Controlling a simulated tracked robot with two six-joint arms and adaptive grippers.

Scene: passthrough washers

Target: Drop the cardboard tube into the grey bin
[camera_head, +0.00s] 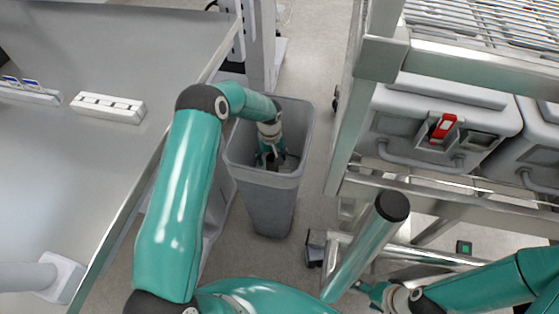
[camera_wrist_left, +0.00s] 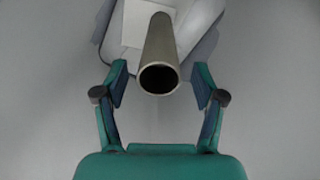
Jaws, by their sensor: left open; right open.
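The grey bin (camera_head: 268,205) stands on the floor in the head view. My left gripper (camera_head: 270,158) reaches down into its mouth. In the left wrist view, the cardboard tube (camera_wrist_left: 158,45) is a grey-brown hollow tube with its open end facing the camera. It lies between the spread fingers of my left gripper (camera_wrist_left: 160,84), with a gap on each side. Grey walls surround it. The tube cannot be made out in the head view. My right gripper (camera_head: 372,292) is at the lower right, open, partly hidden and away from the bin.
A grey table (camera_head: 110,45) with white power strips (camera_head: 108,107) is left of the bin. A metal rack (camera_head: 375,60) with grey cases (camera_head: 440,125) stands to the right. A pale flat piece and crumpled grey material lie behind the tube in the wrist view.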

